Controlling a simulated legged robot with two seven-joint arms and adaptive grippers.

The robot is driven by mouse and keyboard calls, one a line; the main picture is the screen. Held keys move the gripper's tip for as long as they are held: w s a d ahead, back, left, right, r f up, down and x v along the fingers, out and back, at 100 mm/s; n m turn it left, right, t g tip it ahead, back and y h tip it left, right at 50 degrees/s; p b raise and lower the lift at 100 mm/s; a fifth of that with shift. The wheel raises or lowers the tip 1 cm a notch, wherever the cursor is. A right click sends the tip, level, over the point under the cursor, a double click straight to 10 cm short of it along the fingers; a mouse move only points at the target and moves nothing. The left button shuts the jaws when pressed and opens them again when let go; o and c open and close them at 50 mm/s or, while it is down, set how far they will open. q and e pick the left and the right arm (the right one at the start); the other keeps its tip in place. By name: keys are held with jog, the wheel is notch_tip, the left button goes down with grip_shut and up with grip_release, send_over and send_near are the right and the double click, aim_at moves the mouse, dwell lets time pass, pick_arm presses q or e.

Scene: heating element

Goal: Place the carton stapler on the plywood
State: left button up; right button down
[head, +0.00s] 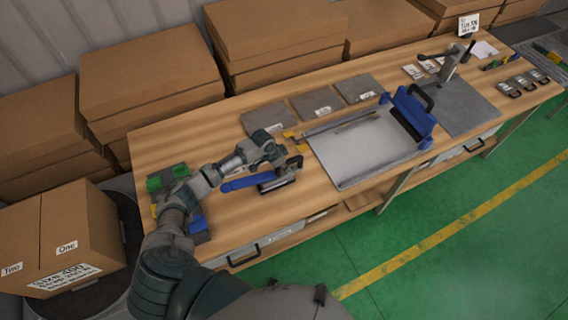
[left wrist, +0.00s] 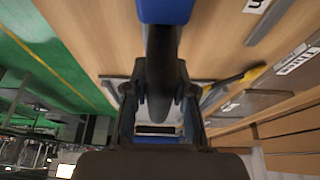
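The carton stapler (head: 244,183), blue with dark parts, lies on the wooden bench top (head: 225,132), near its front edge. My left gripper (head: 278,156) is at the stapler's black handle, close above the bench. In the left wrist view the black handle (left wrist: 161,75) runs between the fingers of my left gripper (left wrist: 161,90), with a blue part (left wrist: 166,9) beyond. The fingers are very near both sides of the handle; whether they grip it is not clear. The bench top is the plywood-like surface in view; I cannot pick out a separate plywood sheet. My right gripper is not in view.
A blue-and-grey cutting device (head: 365,150) stands to the right. Grey sheets (head: 319,103) lie at the back. Green and blue items (head: 168,177) lie left, beside my arm. Cardboard boxes (head: 150,75) line the wall. Some bare wood shows behind the gripper.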

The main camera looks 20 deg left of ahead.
aim_at(274, 174)
pick_arm(q)
jog(key=o, duration=0.3)
jog(key=shift+r, duration=0.1)
jog(key=shift+r, duration=0.1)
jog(key=v, duration=1.1)
jog(key=shift+s+r+b, duration=0.15)
jog(key=shift+r+b, duration=0.2)
jog(key=shift+b, duration=0.1)
